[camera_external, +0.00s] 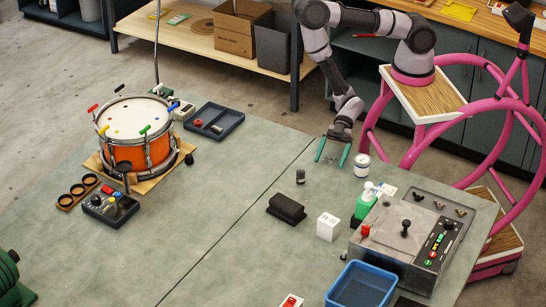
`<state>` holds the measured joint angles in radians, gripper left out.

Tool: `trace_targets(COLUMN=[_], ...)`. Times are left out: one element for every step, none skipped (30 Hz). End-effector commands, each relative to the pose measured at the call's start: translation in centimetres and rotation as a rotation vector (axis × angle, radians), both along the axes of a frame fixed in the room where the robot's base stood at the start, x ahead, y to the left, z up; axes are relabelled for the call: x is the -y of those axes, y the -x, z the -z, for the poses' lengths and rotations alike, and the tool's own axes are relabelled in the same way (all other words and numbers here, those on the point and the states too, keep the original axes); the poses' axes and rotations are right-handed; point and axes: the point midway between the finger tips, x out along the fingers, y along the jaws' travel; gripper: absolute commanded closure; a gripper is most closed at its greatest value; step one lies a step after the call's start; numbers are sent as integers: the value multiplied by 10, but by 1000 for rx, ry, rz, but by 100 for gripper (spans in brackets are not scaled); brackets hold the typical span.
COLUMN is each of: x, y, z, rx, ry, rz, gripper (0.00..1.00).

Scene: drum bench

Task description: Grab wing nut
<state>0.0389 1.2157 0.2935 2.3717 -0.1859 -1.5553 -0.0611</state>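Several small winged pieces that look like wing nuts lie in a row on the back of the grey metal box at the right: a dark one (418,195), a paler brassy one (439,205) and another dark one (460,211). They are too small to tell in detail. My gripper (332,158) hangs over the bench's far edge, pointing down, left of these pieces and well apart from them. Its two teal fingers are spread, with nothing seen between them.
A white can (362,165) and a green bottle (365,200) stand between my gripper and the metal box (390,235). A black knob (405,228) rises from the box. A white cube (328,227), black block (286,209) and blue bin (361,288) are nearby.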

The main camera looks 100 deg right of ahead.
Motion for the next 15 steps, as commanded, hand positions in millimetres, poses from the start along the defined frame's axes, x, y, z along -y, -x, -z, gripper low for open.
trace_targets(x=[0,0,0,0,0,0,0,0,0,0,0,0,0,0,0], y=[0,0,0,0,0,0,0,0,0,0,0,0,0,0,0], z=[0,0,0,0,0,0,0,0,0,0,0,0,-1,-1,-3], rx=[0,0,0,0,0,0,0,1,0,1,1,1,1,1,1], ry=[0,0,0,0,0,0,0,1,0,1,1,1,1,0,0], rz=[0,0,0,0,0,0,0,0,0,0,0,0,0,0,0], gripper=[27,38,54,65,76,89,89,89,89,89,89,89,89,89,89])
